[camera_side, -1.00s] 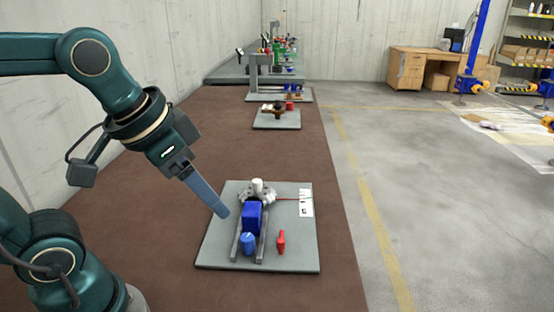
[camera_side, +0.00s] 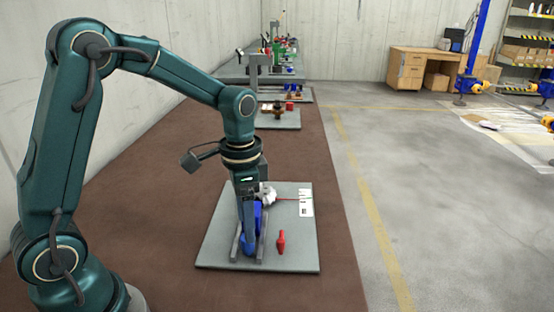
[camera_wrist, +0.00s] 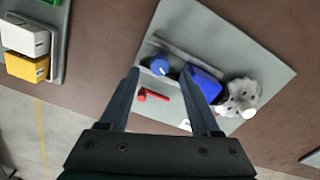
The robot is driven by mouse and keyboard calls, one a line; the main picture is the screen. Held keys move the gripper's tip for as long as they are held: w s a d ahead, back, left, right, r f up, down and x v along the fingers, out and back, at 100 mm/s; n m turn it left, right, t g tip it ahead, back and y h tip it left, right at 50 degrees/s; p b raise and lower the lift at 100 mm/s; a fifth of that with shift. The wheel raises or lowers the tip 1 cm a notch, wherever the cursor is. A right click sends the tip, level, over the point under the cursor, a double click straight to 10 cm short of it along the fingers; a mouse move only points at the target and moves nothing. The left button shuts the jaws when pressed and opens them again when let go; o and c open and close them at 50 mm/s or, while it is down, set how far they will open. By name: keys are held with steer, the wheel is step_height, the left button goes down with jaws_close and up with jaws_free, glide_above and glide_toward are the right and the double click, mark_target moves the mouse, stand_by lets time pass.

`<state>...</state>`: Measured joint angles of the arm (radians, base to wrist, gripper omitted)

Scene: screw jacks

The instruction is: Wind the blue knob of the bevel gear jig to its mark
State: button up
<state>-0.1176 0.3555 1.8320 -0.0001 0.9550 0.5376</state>
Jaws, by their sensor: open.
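The bevel gear jig stands on a grey-green plate (camera_side: 300,250) in the side view. Its blue knob (camera_wrist: 160,67) is in the wrist view, at the near end of two grey rails; in the side view my gripper mostly covers it. My gripper (camera_side: 249,252) points down at the knob, open. In the wrist view my fingertips (camera_wrist: 161,70) appear on either side of the knob; contact is unclear. A blue block (camera_wrist: 204,84) sits between the rails, beside a grey gear (camera_wrist: 240,97). A red pointer line reaches a white card (camera_side: 306,203) with dark marks.
A red handle-shaped piece (camera_side: 281,241) stands on the plate right of the rails. It also shows in the wrist view (camera_wrist: 152,95). Other jigs on plates (camera_side: 277,118) stand farther back on the brown bench. White and yellow blocks (camera_wrist: 26,50) show at the wrist view's left.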

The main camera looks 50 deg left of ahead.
steer(key=shift+f, duration=1.7)
steer(key=shift+c, duration=0.3)
jaws_close()
steer(key=shift+n, duration=0.3)
steer(key=n, duration=0.4)
steer(key=shift+n, duration=2.3)
